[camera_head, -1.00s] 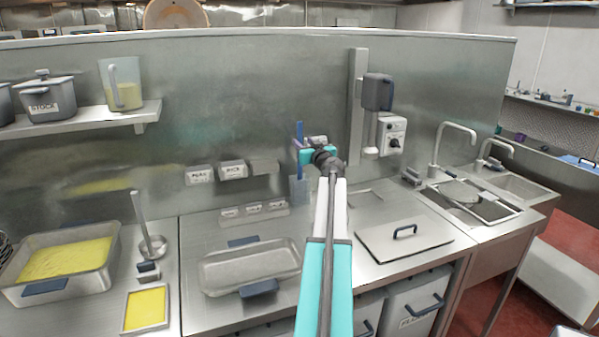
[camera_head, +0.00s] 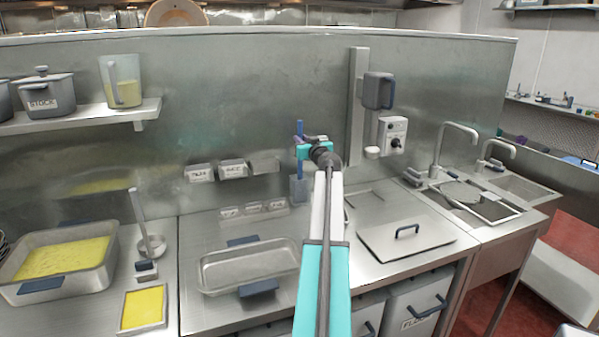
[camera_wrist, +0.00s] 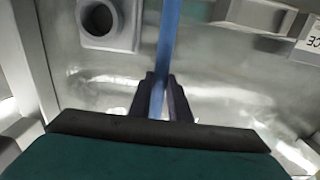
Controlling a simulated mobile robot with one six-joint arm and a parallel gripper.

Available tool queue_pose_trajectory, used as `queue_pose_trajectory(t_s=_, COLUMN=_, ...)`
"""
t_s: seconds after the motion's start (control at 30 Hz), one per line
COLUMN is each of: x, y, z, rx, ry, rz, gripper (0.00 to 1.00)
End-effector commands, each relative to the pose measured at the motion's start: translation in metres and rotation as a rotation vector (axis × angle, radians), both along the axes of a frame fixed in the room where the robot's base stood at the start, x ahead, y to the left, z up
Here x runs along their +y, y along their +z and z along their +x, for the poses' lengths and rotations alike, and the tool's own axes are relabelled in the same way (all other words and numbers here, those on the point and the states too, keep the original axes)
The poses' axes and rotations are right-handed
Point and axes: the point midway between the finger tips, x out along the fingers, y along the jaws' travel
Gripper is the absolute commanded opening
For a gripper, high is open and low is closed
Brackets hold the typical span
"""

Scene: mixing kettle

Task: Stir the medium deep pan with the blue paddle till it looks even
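A deep steel pan (camera_head: 100,277) with blue grips stands on the counter at the left. Its yellow contents (camera_head: 62,258) look slightly mottled. The blue paddle (camera_head: 299,165) stands upright near the back wall, its lower end in or just behind a small grey-blue holder (camera_head: 299,190). My gripper (camera_head: 304,150) is at the paddle's upper part, well right of the pan. In the wrist view, the gripper's dark fingers (camera_wrist: 162,98) close in on both sides of the blue shaft (camera_wrist: 166,35). The paddle's lower end is hidden.
An empty-looking steel pan (camera_head: 206,273) sits in the middle counter. A ladle (camera_head: 151,246) and a shallow yellow tray (camera_head: 144,309) lie between the pans. A lid (camera_head: 407,250) lies to the right, before the sinks. A shelf (camera_head: 85,122) holds a pot and jug.

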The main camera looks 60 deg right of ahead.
Motion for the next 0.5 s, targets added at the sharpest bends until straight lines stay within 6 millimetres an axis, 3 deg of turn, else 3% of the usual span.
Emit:
queue_pose_trajectory(t_s=0.1, x=0.0, y=0.0, z=0.0, rx=0.0, ry=0.0, rz=0.0, gripper=0.0)
queue_pose_trajectory(t_s=0.5, x=0.0, y=0.015, z=0.0, rx=-0.001, ry=0.0, rz=-0.001, gripper=0.0)
